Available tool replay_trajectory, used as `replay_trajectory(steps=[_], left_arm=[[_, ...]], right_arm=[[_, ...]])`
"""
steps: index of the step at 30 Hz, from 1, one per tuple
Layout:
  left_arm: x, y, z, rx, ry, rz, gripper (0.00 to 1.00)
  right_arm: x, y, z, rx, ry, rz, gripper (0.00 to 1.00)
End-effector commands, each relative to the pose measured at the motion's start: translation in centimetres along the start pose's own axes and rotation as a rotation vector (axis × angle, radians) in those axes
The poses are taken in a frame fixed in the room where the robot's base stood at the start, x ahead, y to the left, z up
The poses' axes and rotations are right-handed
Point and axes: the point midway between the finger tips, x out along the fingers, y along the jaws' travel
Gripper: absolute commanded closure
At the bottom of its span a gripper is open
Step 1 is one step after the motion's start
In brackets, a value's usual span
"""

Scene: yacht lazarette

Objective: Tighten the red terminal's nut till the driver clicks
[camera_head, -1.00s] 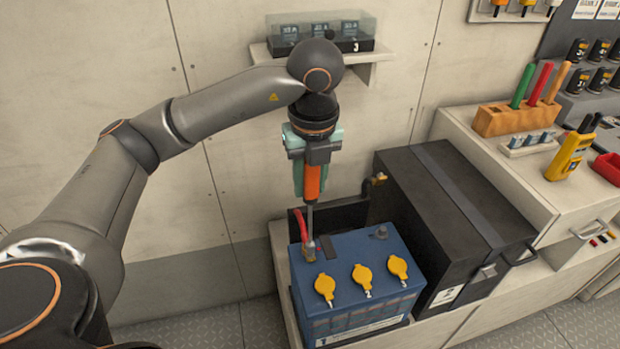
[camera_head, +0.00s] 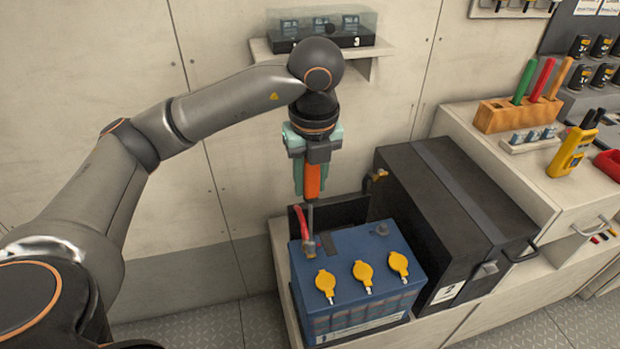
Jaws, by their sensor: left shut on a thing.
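My left gripper (camera_head: 312,168) points straight down and is shut on the driver (camera_head: 313,182), which has an orange handle and a thin grey shaft. The driver stands upright over the blue battery (camera_head: 345,258). Its lower end meets the red terminal (camera_head: 309,246) with its red cable (camera_head: 302,220) at the battery's back left corner. The nut is too small and covered to make out. My right gripper is not in view.
Three yellow caps (camera_head: 364,272) stand on the battery top. A black box (camera_head: 450,215) stands close to its right. A shelf (camera_head: 365,53) with a clear case is on the wall behind the arm. The counter (camera_head: 500,150) at right holds tools.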

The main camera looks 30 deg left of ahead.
Motion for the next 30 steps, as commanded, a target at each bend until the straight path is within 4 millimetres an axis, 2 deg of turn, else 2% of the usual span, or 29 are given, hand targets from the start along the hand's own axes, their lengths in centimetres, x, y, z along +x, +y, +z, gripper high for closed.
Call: replay_trajectory(steps=[27,30], left_arm=[[0.9,0.0,-0.1,0.0,-0.001,-0.001,1.0],[1.0,0.0,-0.1,0.069,-0.001,-0.01,1.0]], right_arm=[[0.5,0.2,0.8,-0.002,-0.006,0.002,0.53],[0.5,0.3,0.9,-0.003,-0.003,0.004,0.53]])
